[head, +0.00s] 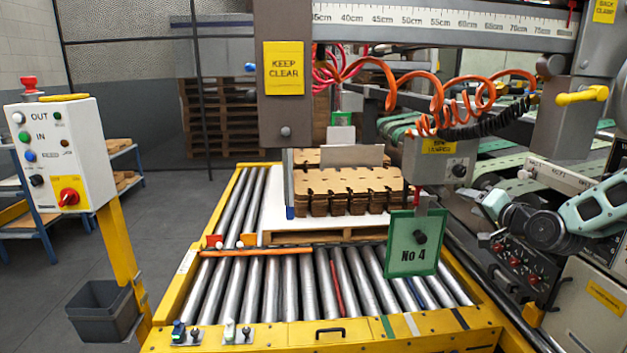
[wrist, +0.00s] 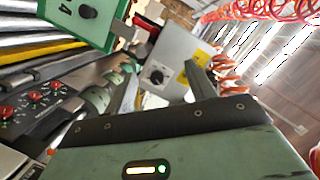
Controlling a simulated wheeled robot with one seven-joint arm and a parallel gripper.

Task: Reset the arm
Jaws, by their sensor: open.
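My arm (head: 597,207), pale green with dark joints, reaches in from the right edge of the head view, above the control panel beside the conveyor. The jaws are hard to make out there. In the wrist view my gripper (wrist: 161,78) shows two grey-green fingers standing apart, with nothing between them. Behind the fingers is a grey box with a black knob (wrist: 157,74). The green No 4 plate (wrist: 82,18) is beyond the fingers at upper left; it also shows in the head view (head: 413,257), left of my arm.
A stack of brown cardboard blanks (head: 347,190) stands on a pallet on the roller conveyor (head: 290,280). A control panel with red knobs (head: 515,262) lies close under my arm. The ruled beam (head: 440,20) and orange coiled hoses (head: 440,100) hang above. A white control box (head: 58,150) stands left.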

